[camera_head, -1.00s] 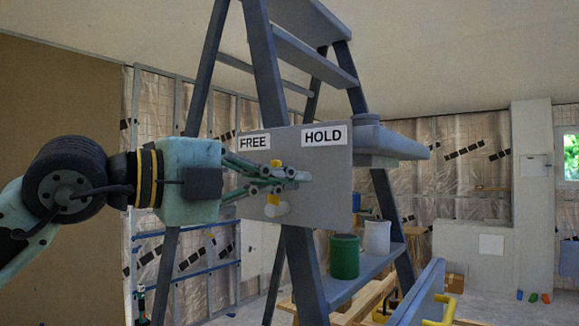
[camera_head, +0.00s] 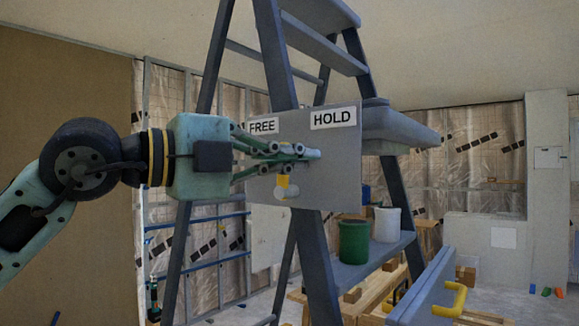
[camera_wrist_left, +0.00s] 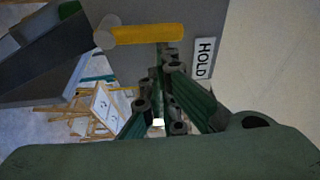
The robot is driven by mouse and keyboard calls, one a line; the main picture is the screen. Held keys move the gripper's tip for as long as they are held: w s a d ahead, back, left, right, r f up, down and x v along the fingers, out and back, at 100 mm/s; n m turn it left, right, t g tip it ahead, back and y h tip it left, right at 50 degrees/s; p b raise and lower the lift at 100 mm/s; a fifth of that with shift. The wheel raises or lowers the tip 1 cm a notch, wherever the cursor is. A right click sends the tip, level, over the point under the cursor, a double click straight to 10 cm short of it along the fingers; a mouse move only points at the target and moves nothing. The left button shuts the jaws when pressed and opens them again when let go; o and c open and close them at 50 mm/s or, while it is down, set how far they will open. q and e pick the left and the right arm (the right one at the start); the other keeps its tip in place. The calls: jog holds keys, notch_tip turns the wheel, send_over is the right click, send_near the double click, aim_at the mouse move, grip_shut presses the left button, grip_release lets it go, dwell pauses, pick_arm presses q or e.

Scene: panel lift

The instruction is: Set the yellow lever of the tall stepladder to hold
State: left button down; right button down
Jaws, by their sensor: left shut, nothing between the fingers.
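The tall grey stepladder (camera_head: 275,60) stands in the middle of the head view. Its grey panel (camera_head: 340,185) bears a FREE label (camera_head: 263,126) at left and a HOLD label (camera_head: 333,118) at right. The yellow lever (camera_head: 283,181) rises from a pale round pivot; my fingers hide its upper part. In the left wrist view the lever (camera_wrist_left: 147,34) lies just beyond my fingertips, and the HOLD label (camera_wrist_left: 203,58) is to the right. My left gripper (camera_head: 315,154) is shut and empty, in front of the panel by the lever; contact is unclear. My right gripper is out of view.
A green can (camera_head: 353,242) and a white can (camera_head: 387,225) stand on a lower ladder shelf. A blue panel with a yellow handle (camera_head: 452,302) is at front right. Timber (camera_head: 385,285) lies behind it. Space left of the ladder holds my arm.

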pick_arm(q)
jog(key=shift+w+a+r+n+t+h+b, duration=0.25)
jog(key=shift+a+n+b, duration=0.4)
jog(key=shift+b, duration=0.95)
jog(key=shift+w+a+r+n+t+h+b, duration=0.15)
jog(key=shift+w+a+r+n+b, duration=0.25)
jog(key=shift+n+b, duration=0.9)
jog(key=shift+w+a+r+n+t+h+b, duration=0.15)
jog(key=shift+w+a+n+b, duration=0.3)
jog(key=shift+b, duration=1.45)
jog(key=shift+a, duration=0.1)
jog(key=shift+w, duration=0.1)
